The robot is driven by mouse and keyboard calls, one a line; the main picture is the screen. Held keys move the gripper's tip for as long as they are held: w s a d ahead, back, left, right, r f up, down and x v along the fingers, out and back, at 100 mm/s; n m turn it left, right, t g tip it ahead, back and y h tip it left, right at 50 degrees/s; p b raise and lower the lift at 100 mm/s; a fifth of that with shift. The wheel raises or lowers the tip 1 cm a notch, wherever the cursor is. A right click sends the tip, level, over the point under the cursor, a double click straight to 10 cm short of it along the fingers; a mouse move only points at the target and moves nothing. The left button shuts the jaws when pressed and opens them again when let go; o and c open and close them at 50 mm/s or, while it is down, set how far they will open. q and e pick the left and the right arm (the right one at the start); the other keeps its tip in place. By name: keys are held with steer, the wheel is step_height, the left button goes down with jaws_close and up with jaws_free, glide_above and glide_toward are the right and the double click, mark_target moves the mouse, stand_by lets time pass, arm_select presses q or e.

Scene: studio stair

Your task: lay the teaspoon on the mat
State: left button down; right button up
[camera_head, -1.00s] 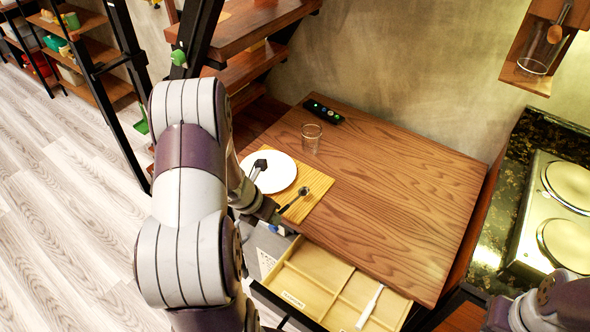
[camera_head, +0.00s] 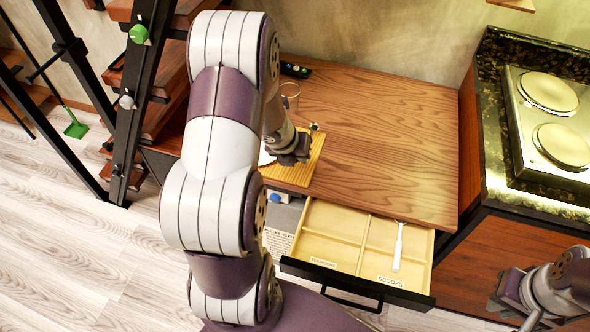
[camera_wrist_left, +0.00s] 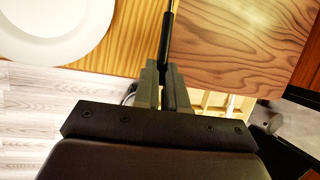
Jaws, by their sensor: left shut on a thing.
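My left gripper (camera_head: 300,152) is over the right part of the striped yellow mat (camera_head: 304,176). In the left wrist view its fingers (camera_wrist_left: 168,78) are shut on the dark handle of the teaspoon (camera_wrist_left: 168,38). The handle points away from the gripper, along the line between mat (camera_wrist_left: 125,48) and bare wood. The teaspoon's bowl end (camera_head: 315,127) shows just past the fingers in the head view; I cannot tell whether it touches anything. My right gripper (camera_head: 530,319) is low at the right, partly cut off; its jaws are unclear.
A white plate (camera_wrist_left: 42,25) lies on the mat's left part, mostly hidden by my arm in the head view. A glass (camera_head: 290,92) stands behind. The drawer (camera_head: 332,235) is open below, with a white utensil (camera_head: 398,247) inside. The table's right side (camera_head: 405,140) is clear.

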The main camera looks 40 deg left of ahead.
arm_select(q)
step_height(320, 180, down, 4)
steer(key=shift+s+a+f+b, duration=0.1)
steer(key=shift+s+b, duration=0.05)
steer(key=shift+b, duration=1.05)
steer(key=shift+f, duration=0.2)
steer(key=c, duration=1.2)
jaws_free()
